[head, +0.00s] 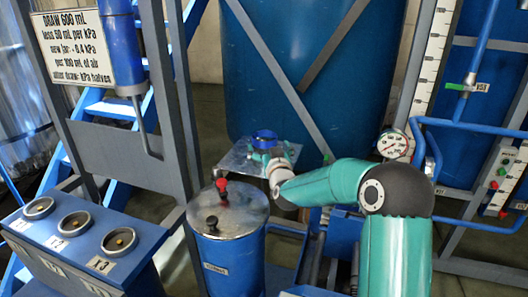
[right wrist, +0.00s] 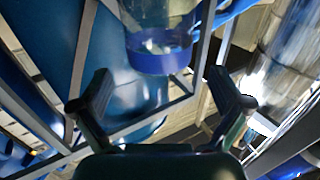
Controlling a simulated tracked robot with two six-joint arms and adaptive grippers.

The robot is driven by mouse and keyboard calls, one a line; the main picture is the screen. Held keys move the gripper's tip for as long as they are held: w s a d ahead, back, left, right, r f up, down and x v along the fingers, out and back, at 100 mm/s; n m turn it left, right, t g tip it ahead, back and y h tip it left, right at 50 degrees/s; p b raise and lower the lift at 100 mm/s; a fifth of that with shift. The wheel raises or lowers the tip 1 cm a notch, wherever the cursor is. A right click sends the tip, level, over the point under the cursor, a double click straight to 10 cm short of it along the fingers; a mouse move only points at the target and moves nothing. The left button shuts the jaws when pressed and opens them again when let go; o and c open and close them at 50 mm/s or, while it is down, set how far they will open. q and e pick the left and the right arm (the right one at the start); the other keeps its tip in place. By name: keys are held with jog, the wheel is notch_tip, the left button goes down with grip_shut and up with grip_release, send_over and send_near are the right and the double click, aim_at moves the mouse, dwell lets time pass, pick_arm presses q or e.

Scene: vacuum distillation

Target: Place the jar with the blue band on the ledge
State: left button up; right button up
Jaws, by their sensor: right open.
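The jar with the blue band (head: 264,138) shows at the metal ledge (head: 236,157) in the head view, mostly hidden behind my right gripper (head: 268,155). Whether its base rests on the ledge cannot be told. In the right wrist view the clear jar with its blue band (right wrist: 160,60) is at top centre, beyond the fingertips. My right gripper (right wrist: 165,88) has its two fingers spread wide, with nothing between them. My left gripper is not in view.
A blue canister (head: 228,240) with a red-and-black-knobbed lid stands in front of the ledge. A blue console (head: 85,245) with round dials is at left. A big blue tank (head: 300,60) stands behind. Pipes and a gauge (head: 393,144) are at right.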

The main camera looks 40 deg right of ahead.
aim_at(267, 145)
jog(key=p+x, duration=0.2)
jog(key=x, duration=0.2)
jog(key=shift+w+d+f, duration=0.15)
jog(key=shift+d+f, duration=0.05)
jog(key=shift+w+d, duration=0.25)
jog(key=shift+w, duration=0.15)
jog(key=c, duration=1.7)
jog(key=shift+c, duration=0.7)
jog(key=shift+r, duration=0.15)
